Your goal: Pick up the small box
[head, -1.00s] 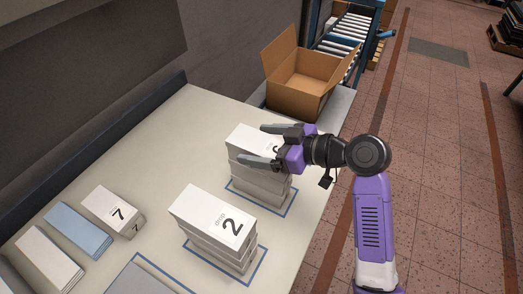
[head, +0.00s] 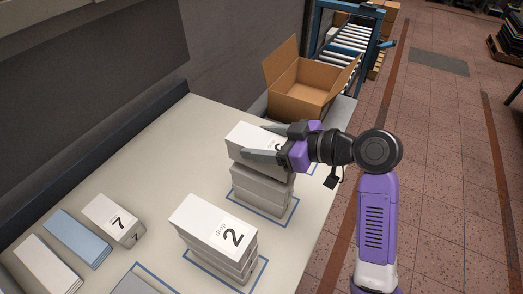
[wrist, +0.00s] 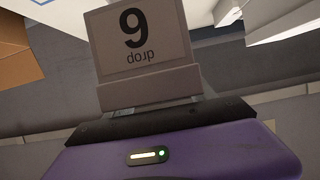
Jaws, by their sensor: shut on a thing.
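The small box (head: 246,136) is white and shows in the head view at the top of the far stack. My gripper (head: 255,142) is shut on it, one finger along each long side. The box is a little above the stack of white boxes (head: 262,182), with a gap showing under its near edge. Part of the label is hidden by my gripper in the head view.
A second white stack (head: 212,228) marked 2 stands nearer, inside a blue outline. A box marked 7 (head: 105,212) and a blue box (head: 75,235) lie left. An open cardboard box (head: 300,90) stands behind, beside a roller conveyor (head: 350,35).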

